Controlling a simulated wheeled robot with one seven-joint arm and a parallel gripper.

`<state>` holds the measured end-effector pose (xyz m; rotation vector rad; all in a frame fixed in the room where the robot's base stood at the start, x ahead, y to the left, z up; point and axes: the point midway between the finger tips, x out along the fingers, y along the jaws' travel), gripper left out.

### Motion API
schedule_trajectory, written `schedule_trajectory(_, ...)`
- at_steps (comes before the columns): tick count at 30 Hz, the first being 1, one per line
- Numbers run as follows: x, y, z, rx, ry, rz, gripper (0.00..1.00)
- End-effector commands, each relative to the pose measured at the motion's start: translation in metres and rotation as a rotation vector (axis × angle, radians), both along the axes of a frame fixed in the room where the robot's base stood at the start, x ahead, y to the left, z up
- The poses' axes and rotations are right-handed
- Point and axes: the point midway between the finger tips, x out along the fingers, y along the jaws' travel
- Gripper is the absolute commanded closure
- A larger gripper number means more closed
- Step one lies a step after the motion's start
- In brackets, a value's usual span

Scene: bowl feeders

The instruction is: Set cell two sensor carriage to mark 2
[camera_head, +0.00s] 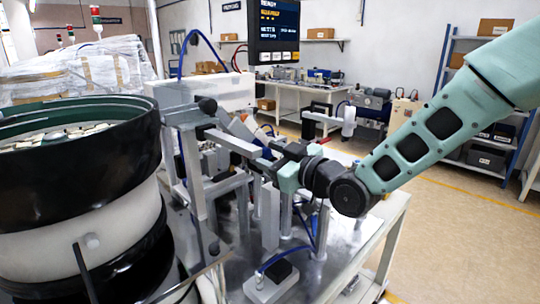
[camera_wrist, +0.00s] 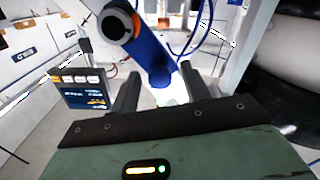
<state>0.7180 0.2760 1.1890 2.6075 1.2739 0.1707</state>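The blue sensor body (camera_wrist: 150,58), with a dark round end (camera_wrist: 115,25), lies ahead of my gripper (camera_wrist: 160,82) in the wrist view. The two dark fingers stand apart on either side of its lower end, with narrow gaps visible. I cannot tell how deep it sits between them. In the head view a blue-and-grey part (camera_head: 240,130) shows beside the grey horizontal rail (camera_head: 234,144). My gripper (camera_head: 277,164) is close to the right end of that rail, and its fingertips are partly hidden there. The numbered marks are not readable in either view.
A black-rimmed bowl feeder (camera_head: 80,170) fills the left side. Metal posts and blue hoses crowd the worktable (camera_head: 345,262). A status screen (camera_head: 274,26) hangs behind. The floor (camera_head: 455,235) at right is open.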

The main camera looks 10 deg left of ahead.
Motion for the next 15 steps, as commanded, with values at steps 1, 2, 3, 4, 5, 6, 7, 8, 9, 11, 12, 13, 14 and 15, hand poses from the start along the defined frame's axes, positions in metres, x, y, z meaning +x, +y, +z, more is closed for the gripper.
schedule_trajectory(1, 0.0, 0.0, 0.0, -0.001, 0.001, 0.0, 0.54)
schedule_trajectory(2, 0.0, 0.0, 0.0, -0.001, 0.001, 0.0, 0.54)
schedule_trajectory(3, 0.0, -0.001, -0.001, -0.001, 0.001, 0.0, 0.54)
schedule_trajectory(4, 0.0, -0.001, -0.001, -0.002, 0.001, -0.001, 0.54)
schedule_trajectory(5, -0.001, -0.002, -0.001, -0.002, 0.001, -0.001, 0.54)
schedule_trajectory(6, -0.003, -0.004, -0.001, -0.002, 0.001, -0.001, 0.54)
schedule_trajectory(7, -0.004, -0.006, -0.002, -0.002, 0.002, -0.001, 0.54)
schedule_trajectory(8, -0.006, -0.009, -0.002, -0.002, 0.0, -0.001, 0.54)
schedule_trajectory(9, -0.009, -0.014, -0.002, -0.002, -0.001, -0.002, 0.54)
schedule_trajectory(11, -0.015, -0.022, -0.003, -0.003, -0.001, -0.002, 0.54)
schedule_trajectory(12, -0.021, -0.028, -0.003, -0.004, -0.001, -0.003, 0.54)
schedule_trajectory(13, -0.025, -0.034, -0.003, -0.004, -0.001, -0.003, 0.54)
schedule_trajectory(14, -0.029, -0.04, -0.003, -0.003, -0.002, -0.003, 0.54)
schedule_trajectory(15, -0.035, -0.047, -0.003, -0.004, -0.002, -0.002, 0.54)
